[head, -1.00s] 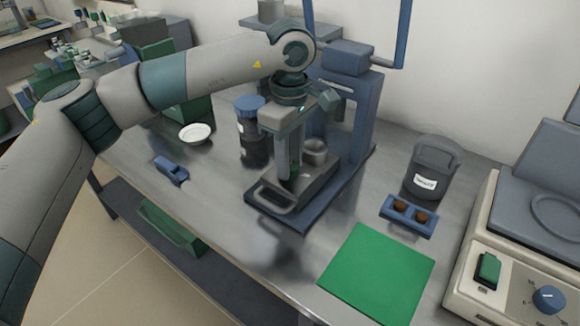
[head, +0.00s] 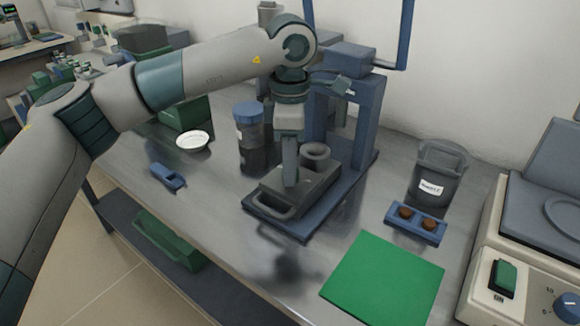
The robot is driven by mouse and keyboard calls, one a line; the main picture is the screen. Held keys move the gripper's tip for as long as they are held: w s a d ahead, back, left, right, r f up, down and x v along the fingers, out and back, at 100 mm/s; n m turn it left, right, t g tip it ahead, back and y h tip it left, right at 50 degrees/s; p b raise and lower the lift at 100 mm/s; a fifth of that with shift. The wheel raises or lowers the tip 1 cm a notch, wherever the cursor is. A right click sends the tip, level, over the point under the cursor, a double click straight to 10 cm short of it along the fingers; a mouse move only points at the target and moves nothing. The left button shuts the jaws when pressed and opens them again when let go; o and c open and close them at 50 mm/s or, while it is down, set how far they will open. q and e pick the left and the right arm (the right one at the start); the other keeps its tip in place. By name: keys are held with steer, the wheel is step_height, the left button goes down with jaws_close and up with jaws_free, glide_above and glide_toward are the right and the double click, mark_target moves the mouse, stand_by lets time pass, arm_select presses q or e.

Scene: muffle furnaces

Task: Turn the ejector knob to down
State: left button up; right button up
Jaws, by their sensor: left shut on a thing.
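The blue press (head: 362,120) stands at the back of the steel bench. A grey block (head: 318,185) with a front loop handle and a round cup sits on its base. My left gripper (head: 289,180) points down onto the top of this block, left of the cup. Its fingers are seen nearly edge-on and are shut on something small. I take this to be the ejector knob, but the fingers hide it, so its pointing direction cannot be read. My right gripper is not in view.
A blue-lidded jar (head: 250,140) stands close left of my gripper. A white dish (head: 193,141) and a small blue item (head: 168,177) lie farther left. A green mat (head: 383,280), blue holder (head: 416,222), grey bin (head: 436,175) and hotplate-like device (head: 495,270) are right.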

arm_select(q)
steer(key=shift+r, duration=0.1)
stand_by(0.3)
steer(key=o, duration=1.1)
steer(key=shift+c, duration=0.2)
step_height(320, 180, up, 17)
steer(key=shift+r+p, duration=0.15)
steer(key=shift+p, duration=0.15)
